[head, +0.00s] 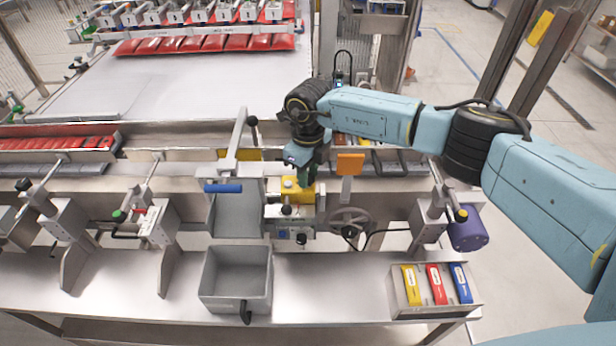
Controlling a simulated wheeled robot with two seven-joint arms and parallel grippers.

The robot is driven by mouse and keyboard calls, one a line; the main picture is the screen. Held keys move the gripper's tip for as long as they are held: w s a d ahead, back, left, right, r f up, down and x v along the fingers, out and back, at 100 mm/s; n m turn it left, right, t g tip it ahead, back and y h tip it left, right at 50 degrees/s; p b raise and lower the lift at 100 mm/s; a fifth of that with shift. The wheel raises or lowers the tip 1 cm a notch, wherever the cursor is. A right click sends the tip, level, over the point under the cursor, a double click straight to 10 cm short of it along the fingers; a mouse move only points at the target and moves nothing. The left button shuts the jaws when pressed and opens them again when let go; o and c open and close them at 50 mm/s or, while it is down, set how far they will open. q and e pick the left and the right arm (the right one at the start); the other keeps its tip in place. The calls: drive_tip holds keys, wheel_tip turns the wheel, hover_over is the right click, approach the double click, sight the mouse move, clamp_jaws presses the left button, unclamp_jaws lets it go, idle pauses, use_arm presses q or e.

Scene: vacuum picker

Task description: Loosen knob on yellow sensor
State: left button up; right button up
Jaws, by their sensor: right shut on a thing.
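The yellow sensor (301,195) is a small yellow box mounted on the machine's metal rail near the middle of the head view. My right gripper (302,178) reaches down onto the top of the sensor from above and is shut there. Its fingers hide most of what they hold, which seems to be the sensor's knob. A pale round part shows on the sensor's top just left of the fingers. A black knob (286,210) shows on the sensor's front, below the fingers. My left gripper is not in view.
A grey bin (236,274) stands on the steel shelf in front. A handwheel (349,222) and an orange plate (350,164) are right of the sensor. A box with coloured blocks (412,304) sits front right.

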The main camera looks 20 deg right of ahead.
drive_tip(key=n+b, duration=0.4)
drive_tip(key=n, duration=0.1)
drive_tip(key=shift+f+n+b, duration=0.1)
drive_tip(key=shift+n+b, duration=0.2)
drive_tip(key=shift+b, duration=0.05)
drive_tip(key=n+b, duration=0.4)
drive_tip(key=n, duration=0.2)
drive_tip(key=shift+b, duration=0.3)
drive_tip(key=n+b, duration=0.1)
drive_tip(key=n, duration=0.2)
drive_tip(key=shift+n+b, duration=0.4)
drive_tip(key=shift+r+n+b, duration=0.2)
drive_tip(key=shift+n+b, duration=0.5)
drive_tip(key=shift+n, duration=1.1)
drive_tip(key=o, duration=1)
drive_tip(key=shift+c, duration=0.2)
wheel_tip(320, 180, up, 13)
drive_tip(key=shift+r, duration=0.15)
